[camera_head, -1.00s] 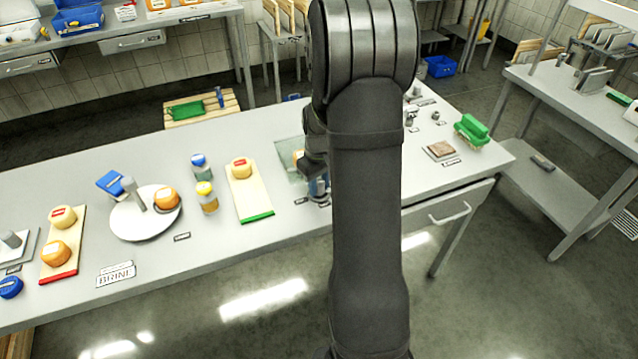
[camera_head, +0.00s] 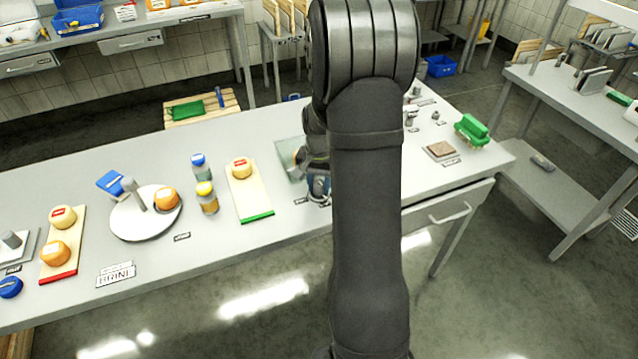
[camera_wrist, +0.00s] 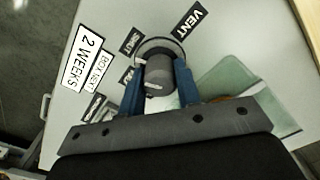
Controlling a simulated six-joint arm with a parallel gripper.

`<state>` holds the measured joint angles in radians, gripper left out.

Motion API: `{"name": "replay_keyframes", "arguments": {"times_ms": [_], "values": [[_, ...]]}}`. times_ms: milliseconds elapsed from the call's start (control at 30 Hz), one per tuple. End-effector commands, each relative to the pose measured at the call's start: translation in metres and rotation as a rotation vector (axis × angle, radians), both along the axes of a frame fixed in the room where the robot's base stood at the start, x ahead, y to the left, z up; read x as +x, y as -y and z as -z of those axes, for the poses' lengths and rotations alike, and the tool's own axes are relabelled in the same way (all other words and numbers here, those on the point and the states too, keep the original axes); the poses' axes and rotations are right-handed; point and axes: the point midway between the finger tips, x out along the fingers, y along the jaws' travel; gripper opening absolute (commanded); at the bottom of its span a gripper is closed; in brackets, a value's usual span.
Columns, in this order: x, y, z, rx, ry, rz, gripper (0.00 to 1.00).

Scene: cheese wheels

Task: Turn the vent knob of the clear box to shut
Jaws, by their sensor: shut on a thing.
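The grey vent knob (camera_wrist: 158,72) sits on a round base in the wrist view, with a short white mark on its face. My gripper (camera_wrist: 160,78) has its blue fingers on either side of the knob, shut on it. The clear box (camera_wrist: 225,72) is just right of the knob, with an orange thing (camera_wrist: 243,99) partly showing in it. In the head view the box (camera_head: 287,160) is partly behind my arm, and my gripper (camera_head: 318,187) is low beside it. The knob is hidden there. A VENT label (camera_wrist: 194,20) and a SHUT label (camera_wrist: 131,41) lie near the knob; another small label is partly covered.
A "2 weeks" sign (camera_wrist: 83,57) lies left of the knob. A board with a cheese (camera_head: 250,195), jars (camera_head: 207,198) and a round white plate (camera_head: 135,222) are to the left on the table.

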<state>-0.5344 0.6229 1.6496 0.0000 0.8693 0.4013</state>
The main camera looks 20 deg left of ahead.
Motion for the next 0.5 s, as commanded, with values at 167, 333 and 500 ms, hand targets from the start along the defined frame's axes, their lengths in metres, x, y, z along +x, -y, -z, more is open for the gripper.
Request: {"name": "replay_keyframes", "arguments": {"times_ms": [167,333,500], "values": [[0.0002,0.0,-0.0002,0.0,0.001,0.135,0.08],[0.0002,0.0,-0.0002,0.0,0.001,0.236,0.08],[0.0002,0.0,-0.0002,0.0,0.001,0.302,0.08]]}}
